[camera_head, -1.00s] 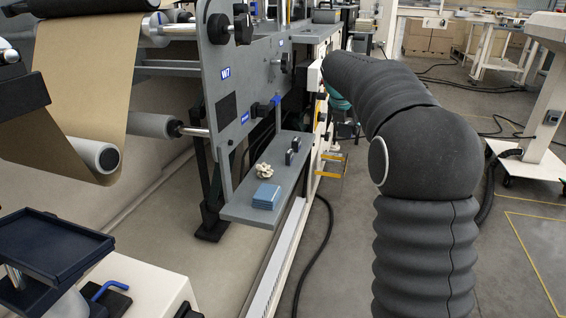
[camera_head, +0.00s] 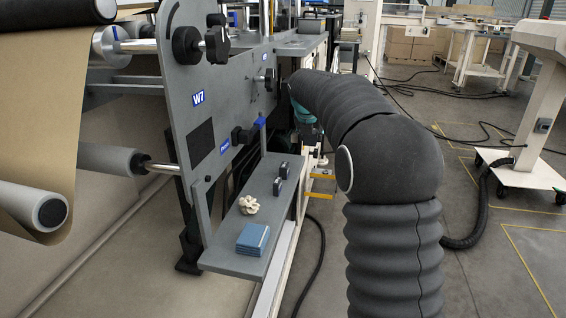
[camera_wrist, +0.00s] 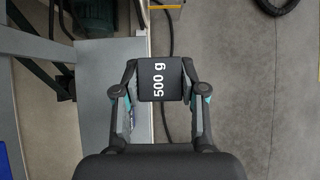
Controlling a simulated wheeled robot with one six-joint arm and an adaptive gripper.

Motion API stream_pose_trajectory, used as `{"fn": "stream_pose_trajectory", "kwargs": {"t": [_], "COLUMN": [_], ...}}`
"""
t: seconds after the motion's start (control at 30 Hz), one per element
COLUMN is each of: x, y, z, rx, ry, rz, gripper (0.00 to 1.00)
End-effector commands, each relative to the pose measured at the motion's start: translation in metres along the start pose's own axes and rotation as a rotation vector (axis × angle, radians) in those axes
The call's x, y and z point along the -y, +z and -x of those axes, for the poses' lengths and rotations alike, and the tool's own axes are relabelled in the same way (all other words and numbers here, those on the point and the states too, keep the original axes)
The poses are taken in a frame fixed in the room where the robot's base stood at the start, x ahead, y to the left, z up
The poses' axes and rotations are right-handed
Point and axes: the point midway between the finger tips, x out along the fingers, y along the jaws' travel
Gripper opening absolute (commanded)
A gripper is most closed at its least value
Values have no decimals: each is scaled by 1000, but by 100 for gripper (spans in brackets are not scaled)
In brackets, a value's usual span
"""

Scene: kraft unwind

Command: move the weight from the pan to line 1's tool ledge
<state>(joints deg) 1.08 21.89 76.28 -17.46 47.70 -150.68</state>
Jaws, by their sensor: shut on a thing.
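The weight (camera_wrist: 160,80) is a dark block marked "500 g" in white. In the wrist view my gripper (camera_wrist: 160,85) is shut on it, with one finger on each side. The grey ledge (camera_head: 228,262) is in the head view, fixed along the machine marked "W7". A grey surface also shows below and to the left of the weight in the wrist view (camera_wrist: 95,65). The weight overlaps its right edge in the picture; the height between them cannot be told. The pan is not clearly seen.
A white stand (camera_head: 530,165) is at the right.

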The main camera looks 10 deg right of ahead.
Motion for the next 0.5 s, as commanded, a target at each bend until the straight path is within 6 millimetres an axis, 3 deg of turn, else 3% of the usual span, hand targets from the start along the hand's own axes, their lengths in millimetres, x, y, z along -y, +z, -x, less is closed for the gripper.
{"fn": "stream_pose_trajectory", "kwargs": {"t": [0.3,0.5], "x": [-55,-70], "y": [-11,-14], "z": [-33,-40], "rx": [2,4], "ry": [1,1], "rz": [1,1], "gripper": [0,0]}}
